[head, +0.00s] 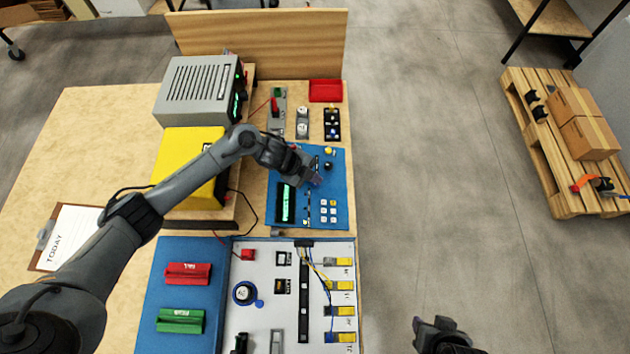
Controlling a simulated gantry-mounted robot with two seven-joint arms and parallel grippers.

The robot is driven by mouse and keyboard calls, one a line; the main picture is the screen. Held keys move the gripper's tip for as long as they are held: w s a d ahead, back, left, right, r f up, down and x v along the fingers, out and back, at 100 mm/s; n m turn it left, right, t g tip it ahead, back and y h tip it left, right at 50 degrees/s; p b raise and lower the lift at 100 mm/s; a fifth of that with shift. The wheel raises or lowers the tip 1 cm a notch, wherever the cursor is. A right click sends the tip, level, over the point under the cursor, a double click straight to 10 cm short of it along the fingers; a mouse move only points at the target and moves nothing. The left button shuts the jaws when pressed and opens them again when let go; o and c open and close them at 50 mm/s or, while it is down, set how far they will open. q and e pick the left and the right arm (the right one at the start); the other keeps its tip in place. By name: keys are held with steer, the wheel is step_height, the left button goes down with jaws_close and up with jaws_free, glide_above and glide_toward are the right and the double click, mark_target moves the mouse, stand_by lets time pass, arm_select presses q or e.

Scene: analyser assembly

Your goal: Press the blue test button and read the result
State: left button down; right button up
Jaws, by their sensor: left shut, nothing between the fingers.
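A blue analyser panel (339,211) lies flat on the table, with a green-lit display (286,203), a group of white keys (328,211), and a yellow knob and a dark knob near its top. My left gripper (316,181) is shut and empty over the upper middle of this panel. It hides part of the panel, and I cannot make out the blue test button or whether the fingertips touch anything. The display text is too small to read. My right gripper (436,327) is over the floor at the bottom right, away from the table; its fingers are too small to judge.
A grey instrument (200,90) and a yellow box (188,165) stand left of the panel. In front is a white board (262,318) with wires and modules, beside red (188,273) and green (180,320) trays. A clipboard (70,238) lies left. The floor at right is clear up to a pallet (548,150).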

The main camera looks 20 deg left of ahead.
arm_select(q)
steer(key=shift+f, duration=0.35)
stand_by(0.6)
steer(key=shift+r, duration=0.1)
steer(key=shift+d+r+p, duration=0.1)
steer(key=shift+r+p, duration=0.5)
steer(key=shift+r, duration=0.1)
steer(key=r+p, duration=0.3)
steer(key=d+r+p, duration=0.1)
steer(key=r, duration=0.1)
steer(key=shift+w, duration=0.25)
stand_by(0.3)
stand_by(0.4)
